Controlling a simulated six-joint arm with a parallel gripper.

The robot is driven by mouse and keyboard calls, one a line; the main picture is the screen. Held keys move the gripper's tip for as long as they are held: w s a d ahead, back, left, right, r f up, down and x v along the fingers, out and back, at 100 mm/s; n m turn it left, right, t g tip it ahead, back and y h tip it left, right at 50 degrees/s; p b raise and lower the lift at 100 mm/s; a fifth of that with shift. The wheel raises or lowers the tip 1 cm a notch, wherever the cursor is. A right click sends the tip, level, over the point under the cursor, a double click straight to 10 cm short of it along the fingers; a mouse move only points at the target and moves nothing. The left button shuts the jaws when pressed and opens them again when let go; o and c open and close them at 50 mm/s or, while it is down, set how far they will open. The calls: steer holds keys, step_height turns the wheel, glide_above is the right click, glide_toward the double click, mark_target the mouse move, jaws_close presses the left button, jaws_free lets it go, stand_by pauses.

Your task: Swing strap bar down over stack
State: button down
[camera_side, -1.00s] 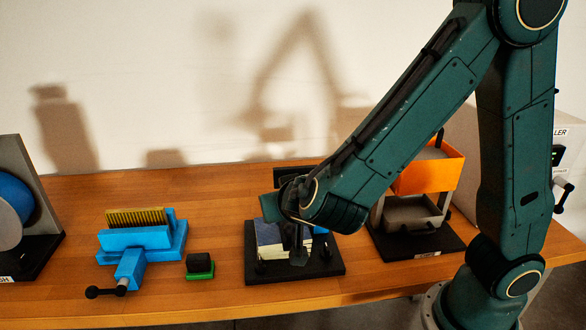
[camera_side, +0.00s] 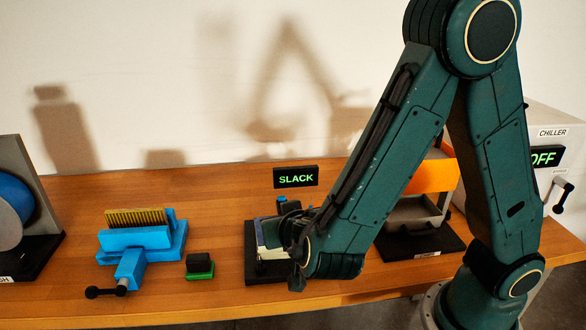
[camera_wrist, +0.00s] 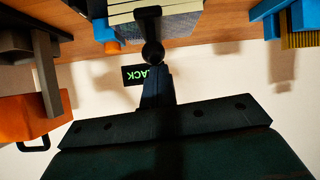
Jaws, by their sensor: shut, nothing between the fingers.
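The stack of pale layers (camera_side: 261,236) sits on a black base (camera_side: 262,272) in the side view, largely hidden by my arm. In the wrist view the stack (camera_wrist: 182,9) is at the top. A dark bar with a round knob (camera_wrist: 152,53), apparently the strap bar, shows against the stack; how far it is swung is unclear. A sign (camera_side: 296,177) reads SLACK.
A blue vise (camera_side: 135,238) with a comb-like gold piece and a small green-based black block (camera_side: 200,265) stand left. An orange tray stand (camera_side: 420,178) is close on the right, partly behind my arm. A chiller (camera_side: 548,115) reading OFF is at far right.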

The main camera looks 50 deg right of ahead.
steer(key=shift+s+a+f+n+g+y, duration=0.15)
steer(key=shift+s+a+f+g, duration=0.15)
steer(key=shift+f, duration=0.35)
steer(key=shift+s+a+f+n+g+y, duration=0.1)
steer(key=shift+s+f+n+g+y, duration=0.1)
steer(key=shift+s+f, duration=0.3)
steer(key=s+a+r+t, duration=0.1)
steer(key=s+a+r, duration=0.2)
steer(key=r, duration=0.3)
steer(key=shift+a, duration=0.25)
steer(key=shift+s+d+r+h, duration=0.1)
steer(key=shift+h, duration=0.35)
steer(key=s+d+r+g+y, duration=0.3)
steer(key=s+d+g+y, duration=0.1)
steer(key=d, duration=0.5)
steer(key=s+d+r+n+y, duration=0.2)
steer(key=s+r+n, duration=0.4)
steer(key=s, duration=0.3)
steer(key=shift+s+r+n+t+y, duration=0.25)
steer(key=shift+n+t+y, duration=0.15)
steer(key=shift+y, duration=0.5)
